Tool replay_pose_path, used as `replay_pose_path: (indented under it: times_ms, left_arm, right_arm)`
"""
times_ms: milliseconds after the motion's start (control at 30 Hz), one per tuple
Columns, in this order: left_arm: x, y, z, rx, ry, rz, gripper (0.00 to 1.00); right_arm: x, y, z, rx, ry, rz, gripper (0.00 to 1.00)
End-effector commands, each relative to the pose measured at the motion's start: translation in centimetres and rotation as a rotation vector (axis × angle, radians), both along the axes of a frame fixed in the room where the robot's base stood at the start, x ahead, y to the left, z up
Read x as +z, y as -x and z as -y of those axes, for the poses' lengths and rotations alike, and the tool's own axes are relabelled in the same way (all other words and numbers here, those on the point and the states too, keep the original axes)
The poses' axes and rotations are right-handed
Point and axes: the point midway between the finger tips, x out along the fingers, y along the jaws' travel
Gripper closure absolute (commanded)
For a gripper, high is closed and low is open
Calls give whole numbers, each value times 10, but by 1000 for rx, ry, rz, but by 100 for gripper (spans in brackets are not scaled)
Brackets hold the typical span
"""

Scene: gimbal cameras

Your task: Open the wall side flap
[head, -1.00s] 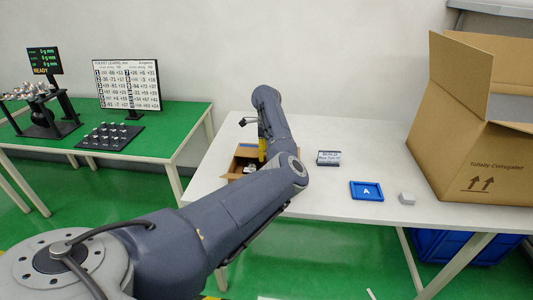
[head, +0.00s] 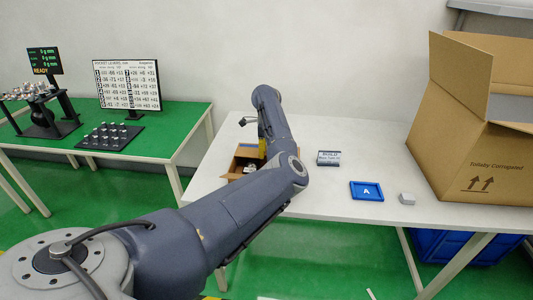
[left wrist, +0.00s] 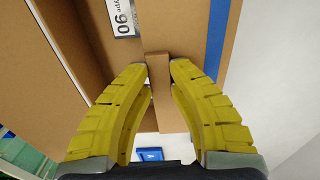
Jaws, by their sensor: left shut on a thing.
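A small open cardboard box (head: 237,162) stands on the white table, partly hidden behind my left arm in the head view. Small light items show inside it. My left gripper (head: 262,149) is at the box's far right side, mostly hidden by my arm. In the left wrist view, the yellow fingers of my left gripper (left wrist: 158,64) are shut on a narrow cardboard flap (left wrist: 161,95), seen nearly edge-on. I cannot tell how far the flap is folded. My right gripper is not in view.
A blue tray (head: 357,190), a grey block (head: 407,198) and a small sign (head: 329,158) stand right of the box on the white table (head: 305,205). A large open carton (head: 455,150) fills the right end. A green table (head: 170,125) stands at left.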

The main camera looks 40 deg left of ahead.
Motion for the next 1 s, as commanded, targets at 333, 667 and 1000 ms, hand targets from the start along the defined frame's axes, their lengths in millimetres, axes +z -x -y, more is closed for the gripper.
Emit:
replay_pose_path:
  times_ms: [333,667,1000]
  left_arm:
    - [3,-1,-1,-1,0,0,100]
    - [15,-5,-3,-1,0,2,100]
    - [31,-15,-9,-4,0,1,100]
  right_arm:
    - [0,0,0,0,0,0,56]
    - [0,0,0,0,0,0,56]
    - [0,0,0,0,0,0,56]
